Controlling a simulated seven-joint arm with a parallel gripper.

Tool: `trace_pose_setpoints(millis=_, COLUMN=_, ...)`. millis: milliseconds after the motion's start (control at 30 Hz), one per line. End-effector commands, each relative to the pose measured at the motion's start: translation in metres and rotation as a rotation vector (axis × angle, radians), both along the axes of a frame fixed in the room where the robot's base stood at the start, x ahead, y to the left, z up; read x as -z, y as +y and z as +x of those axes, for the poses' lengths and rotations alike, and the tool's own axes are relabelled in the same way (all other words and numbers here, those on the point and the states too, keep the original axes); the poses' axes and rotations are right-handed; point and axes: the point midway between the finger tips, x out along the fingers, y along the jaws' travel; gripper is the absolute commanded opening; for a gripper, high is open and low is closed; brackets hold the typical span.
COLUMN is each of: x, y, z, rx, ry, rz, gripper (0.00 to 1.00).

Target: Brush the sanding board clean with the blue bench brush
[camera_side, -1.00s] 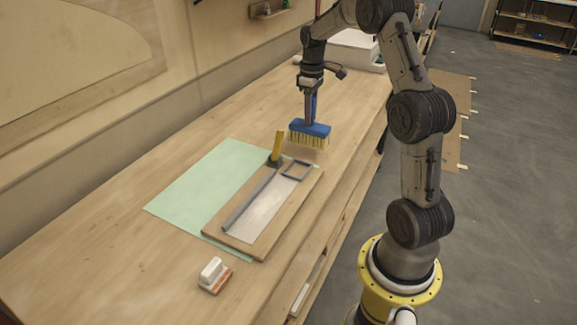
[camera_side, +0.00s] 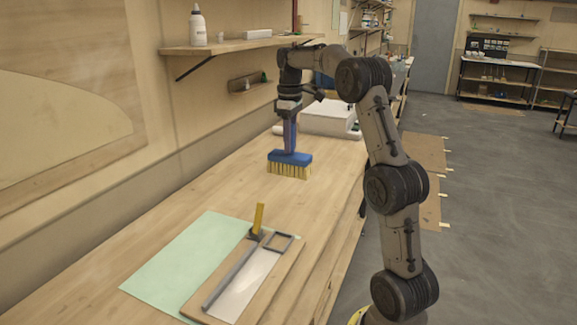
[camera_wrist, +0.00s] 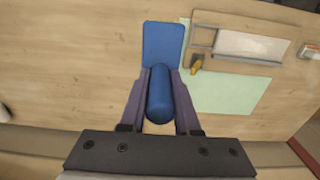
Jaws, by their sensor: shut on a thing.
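The blue bench brush (camera_side: 290,158) has yellow bristles pointing down and stands upright in my gripper (camera_side: 290,117). My gripper is shut on its handle; the wrist view shows the blue handle (camera_wrist: 159,95) between the fingers. The brush is beyond the far end of the sanding board (camera_side: 272,289), apart from it. Bristle contact with the bench cannot be told. The board carries a grey sheet (camera_side: 246,286), a long bar and a small square frame (camera_side: 278,241). A yellow-handled part (camera_side: 259,216) stands at its far end.
A pale green mat (camera_side: 185,262) lies partly under the board. A white box (camera_side: 325,120) stands behind the brush. A wall shelf (camera_side: 245,44) hangs above the bench. Bench left of the brush is clear.

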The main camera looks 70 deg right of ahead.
Motion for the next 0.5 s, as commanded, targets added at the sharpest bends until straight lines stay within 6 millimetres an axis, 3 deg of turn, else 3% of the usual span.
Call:
trace_pose_setpoints(millis=100, x=-0.018, y=0.005, z=0.001, rx=-0.027, ry=0.000, rz=0.000, gripper=0.00)
trace_pose_setpoints(millis=367, x=-0.019, y=0.050, z=0.009, rx=-0.343, ry=0.000, rz=0.001, gripper=0.00)
trace_pose_setpoints(millis=500, x=-0.020, y=0.082, z=0.012, rx=-0.570, ry=0.001, rz=-0.001, gripper=0.00)
